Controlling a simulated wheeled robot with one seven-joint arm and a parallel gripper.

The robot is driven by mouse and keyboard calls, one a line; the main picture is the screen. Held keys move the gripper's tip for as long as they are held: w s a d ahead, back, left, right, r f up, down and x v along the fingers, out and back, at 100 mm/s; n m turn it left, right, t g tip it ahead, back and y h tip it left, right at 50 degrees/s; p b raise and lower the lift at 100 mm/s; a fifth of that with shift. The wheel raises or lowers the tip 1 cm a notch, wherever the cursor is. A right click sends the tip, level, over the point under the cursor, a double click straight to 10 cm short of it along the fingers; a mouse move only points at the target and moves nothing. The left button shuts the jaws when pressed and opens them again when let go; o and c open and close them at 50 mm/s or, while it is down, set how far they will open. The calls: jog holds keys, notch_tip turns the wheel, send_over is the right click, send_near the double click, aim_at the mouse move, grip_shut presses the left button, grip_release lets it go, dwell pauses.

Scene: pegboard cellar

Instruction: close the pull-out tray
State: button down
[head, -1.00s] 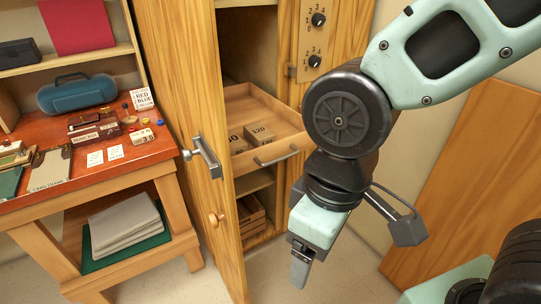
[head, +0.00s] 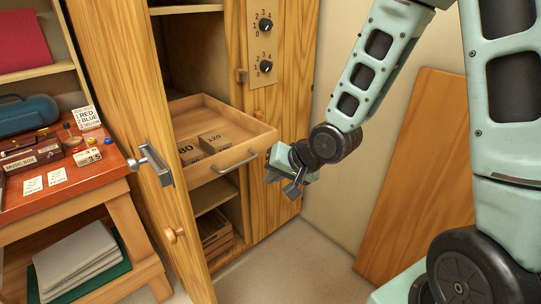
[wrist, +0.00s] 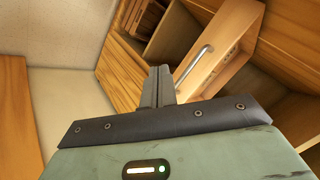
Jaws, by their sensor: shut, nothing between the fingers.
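The wooden pull-out tray (head: 222,126) sticks out of the open cabinet in the head view. Its front panel carries a grey bar handle (head: 236,162). Two wooden blocks marked 80 (head: 191,152) and 120 (head: 214,141) lie inside it. My gripper (head: 270,178) is just right of the tray front in the head view, apparently apart from it. In the wrist view my gripper's fingers (wrist: 159,72) are together and empty, and the tray's handle (wrist: 195,66) is just right of them.
The cabinet door (head: 135,140) stands open left of the tray. A red-brown workbench (head: 75,178) with small items is further left. A dial panel (head: 262,45) is on the cabinet above. A wooden board (head: 425,165) leans on the right wall. Floor in front is clear.

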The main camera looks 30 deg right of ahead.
jog(key=w+d+f+m+t+b, duration=0.1)
jog(key=w+d+f+m+t, duration=0.15)
jog(key=d+m, duration=0.35)
jog(key=m+t+b, duration=0.1)
jog(key=m+t, duration=0.2)
jog(key=t, duration=0.1)
send_near(265, 146)
jog(key=p+x, duration=0.2)
jog(key=x, duration=0.3)
jog(key=shift+f, duration=0.2)
jog(key=shift+w+a+f, duration=0.1)
jog(key=shift+w+a, duration=0.1)
jog(key=shift+w, duration=0.5)
jog(key=shift+w, duration=0.1)
